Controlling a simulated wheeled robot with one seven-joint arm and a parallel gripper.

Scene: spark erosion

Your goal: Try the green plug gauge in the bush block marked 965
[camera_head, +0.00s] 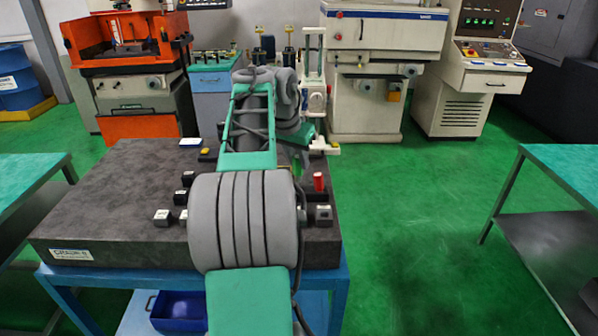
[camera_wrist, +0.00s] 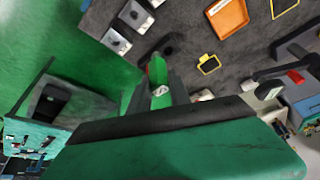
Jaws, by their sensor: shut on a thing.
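The green plug gauge (camera_wrist: 157,70) is in my gripper (camera_wrist: 160,88) in the wrist view, its green handle showing between the fingers. My gripper is shut on it. In the head view my own arm hides the gripper and the gauge. Small dark bush blocks with white labels stand on the grey surface plate: one at the front left (camera_head: 163,217), one at the right edge (camera_head: 323,215), others beside my arm. Two blocks (camera_wrist: 117,40) (camera_wrist: 135,14) show at upper left in the wrist view. I cannot read 965 on any label.
A red plug (camera_head: 319,182) stands near the right edge of the surface plate (camera_head: 110,190). A tall white instrument (camera_head: 314,80) stands at the plate's back right. An orange tray (camera_wrist: 228,17) and a yellow-framed item (camera_wrist: 209,64) lie on the plate. The plate's left part is clear.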

